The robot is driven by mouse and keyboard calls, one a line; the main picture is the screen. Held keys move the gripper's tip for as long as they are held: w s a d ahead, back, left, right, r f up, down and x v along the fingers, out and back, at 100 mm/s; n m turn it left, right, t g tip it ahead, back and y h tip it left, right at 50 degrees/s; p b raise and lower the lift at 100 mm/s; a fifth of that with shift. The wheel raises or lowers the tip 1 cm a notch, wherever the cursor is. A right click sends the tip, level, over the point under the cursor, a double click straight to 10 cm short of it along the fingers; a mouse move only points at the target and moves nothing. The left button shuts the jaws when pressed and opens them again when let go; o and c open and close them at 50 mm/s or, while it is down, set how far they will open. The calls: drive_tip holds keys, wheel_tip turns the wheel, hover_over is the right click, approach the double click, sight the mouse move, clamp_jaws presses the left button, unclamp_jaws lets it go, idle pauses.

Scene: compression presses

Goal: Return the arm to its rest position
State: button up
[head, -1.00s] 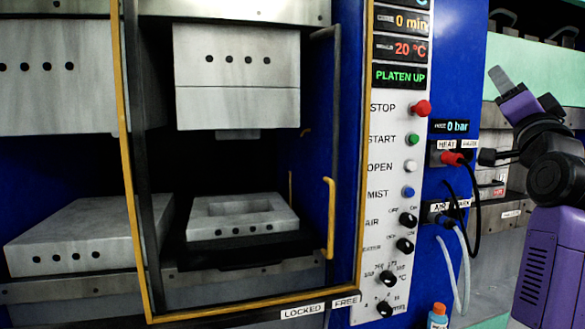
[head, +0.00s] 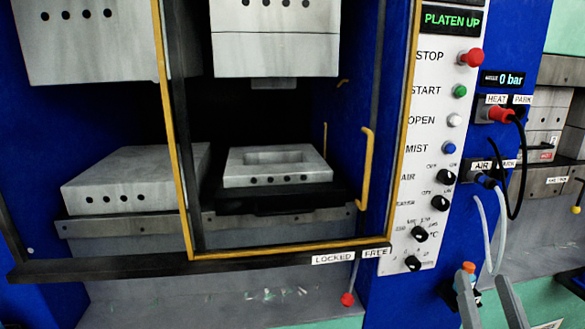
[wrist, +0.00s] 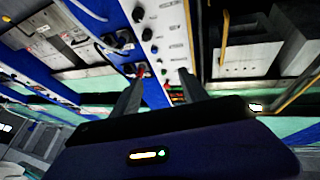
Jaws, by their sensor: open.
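My gripper (head: 484,281) is at the bottom right of the head view, in front of the lower right of the press. Its two grey fingers stand apart, with nothing seen held between them. In the wrist view my gripper (wrist: 158,82) also shows two spread dark fingers, with the press's control panel beyond them. My arm is mostly out of the head view, so its full pose cannot be told.
The press's control panel (head: 425,180) has knobs and buttons. A black cable (head: 522,170) and a pale hose (head: 502,225) hang near my gripper. An orange-capped bottle (head: 468,267) is close behind the left finger. A yellow-framed guard (head: 176,130) fronts the press.

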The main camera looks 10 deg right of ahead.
drive_tip(key=s+a+f+n+g+y, duration=0.1)
drive_tip(key=s+a+f, duration=0.3)
drive_tip(key=s, duration=0.6)
drive_tip(key=s+a+f+n+g+y, duration=0.2)
drive_tip(key=s+a+f+g+y, duration=0.1)
drive_tip(key=s+f, duration=0.5)
drive_tip(key=s+a+f+n+g+y, duration=0.1)
drive_tip(key=s+a+f+g+y, duration=0.1)
drive_tip(key=s+a+f, duration=0.5)
drive_tip(key=s+g, duration=0.1)
drive_tip(key=s, duration=0.4)
drive_tip(key=shift+s, duration=0.2)
